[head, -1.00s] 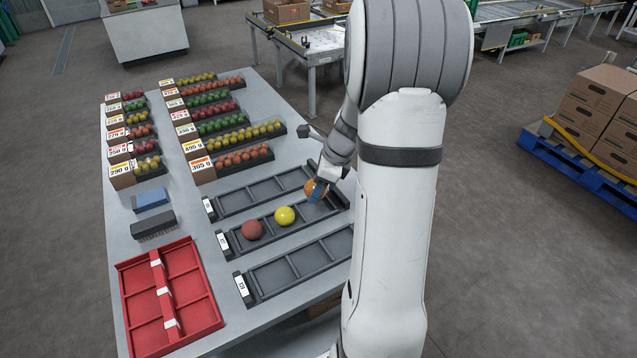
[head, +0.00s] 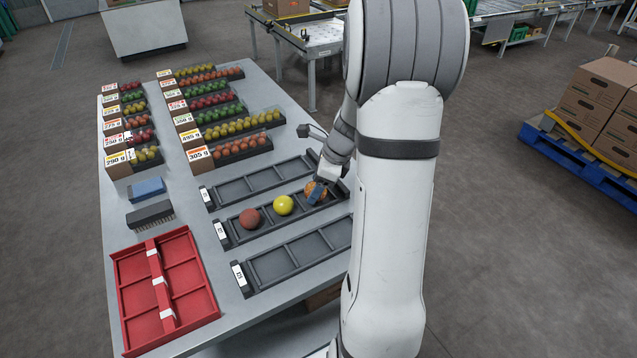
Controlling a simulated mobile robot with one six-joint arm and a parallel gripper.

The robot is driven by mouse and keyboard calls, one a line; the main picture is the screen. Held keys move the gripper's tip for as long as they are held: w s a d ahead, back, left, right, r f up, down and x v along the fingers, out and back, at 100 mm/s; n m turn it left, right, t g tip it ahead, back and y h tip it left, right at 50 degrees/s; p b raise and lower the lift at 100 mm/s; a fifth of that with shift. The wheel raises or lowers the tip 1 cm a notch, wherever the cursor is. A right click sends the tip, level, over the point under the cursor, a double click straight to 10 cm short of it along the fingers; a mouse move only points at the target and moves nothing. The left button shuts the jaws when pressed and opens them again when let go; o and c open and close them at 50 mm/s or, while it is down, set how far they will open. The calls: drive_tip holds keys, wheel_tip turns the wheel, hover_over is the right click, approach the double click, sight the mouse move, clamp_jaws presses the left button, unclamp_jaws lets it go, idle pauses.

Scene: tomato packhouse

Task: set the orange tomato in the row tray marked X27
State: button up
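The orange tomato (head: 309,187) is at the right end of the middle black row tray (head: 233,238), partly covered by my gripper. My gripper (head: 317,190) reaches down over it, with a blue finger pad against its side, and looks shut on it. The tomato looks down in the right compartment; I cannot tell whether it touches the tray floor. A yellow tomato (head: 283,205) and a red tomato (head: 249,218) sit in the same tray to its left. The tray's white label (head: 220,230) is too small to read surely.
Empty black row trays lie behind (head: 234,192) and in front (head: 275,265). A red divided crate (head: 187,247), a blue block (head: 148,188) and a dark brush (head: 150,213) are on the left. Several rows of small tomatoes with price cards stand at the back.

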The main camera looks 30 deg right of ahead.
idle(0.6)
drive_tip(key=shift+r+p, duration=1.75)
drive_tip(key=shift+p, duration=0.05)
drive_tip(key=shift+o, duration=0.2)
drive_tip(key=o, duration=0.5)
drive_tip(key=shift+c, duration=0.3)
drive_tip(key=shift+c, duration=1.2)
